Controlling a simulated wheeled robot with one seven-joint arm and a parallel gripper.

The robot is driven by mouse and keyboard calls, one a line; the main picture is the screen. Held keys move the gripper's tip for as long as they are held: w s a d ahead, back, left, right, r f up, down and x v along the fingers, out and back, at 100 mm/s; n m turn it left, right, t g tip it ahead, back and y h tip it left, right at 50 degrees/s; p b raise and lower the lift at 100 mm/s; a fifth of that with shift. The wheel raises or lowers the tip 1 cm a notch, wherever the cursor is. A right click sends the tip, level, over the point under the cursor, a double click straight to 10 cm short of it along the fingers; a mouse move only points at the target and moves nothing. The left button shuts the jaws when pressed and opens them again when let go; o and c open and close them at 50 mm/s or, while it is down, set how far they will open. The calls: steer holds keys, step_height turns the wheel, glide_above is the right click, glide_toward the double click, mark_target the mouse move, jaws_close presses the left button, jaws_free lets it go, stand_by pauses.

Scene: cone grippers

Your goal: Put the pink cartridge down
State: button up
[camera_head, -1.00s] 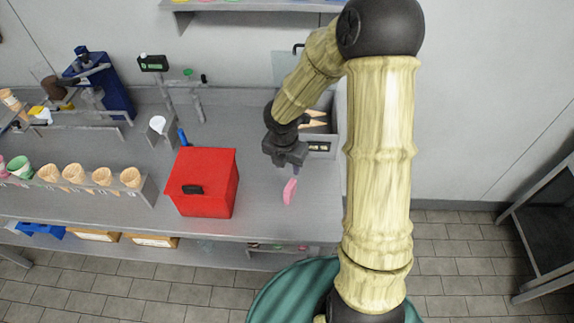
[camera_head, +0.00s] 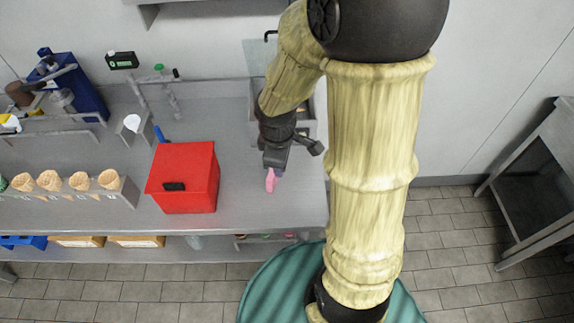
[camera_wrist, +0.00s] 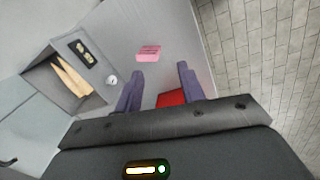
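The pink cartridge (camera_head: 271,180) is at the grey counter, right of the red box, just below my gripper (camera_head: 275,164) in the head view. In the wrist view the pink cartridge (camera_wrist: 149,53) shows beyond the fingertips, apart from both fingers, and appears to lie on the counter. My gripper (camera_wrist: 160,69) is open there, its two dark fingers spread with nothing between them. The exact height of the fingertips above the cartridge is hard to tell.
The red box (camera_head: 184,178) stands on the counter (camera_head: 240,208) left of the cartridge. A rack of cones (camera_head: 80,183) is farther left. A bin holding cone-like pieces (camera_wrist: 70,78) is beside the gripper at the back. Counter around the cartridge is clear.

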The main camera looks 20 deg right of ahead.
steer(key=s+r+m, duration=0.1)
steer(key=m, duration=0.3)
steer(key=s+r+m, duration=0.1)
steer(key=s+m, duration=0.1)
steer(key=m, duration=0.1)
steer(key=s+r+m+t, duration=0.1)
steer(key=m, duration=0.3)
steer(key=shift+s+r+m+y, duration=0.15)
steer(key=shift+s+m+y, duration=0.15)
steer(key=shift+s+y, duration=0.1)
steer(key=shift+c, duration=0.2)
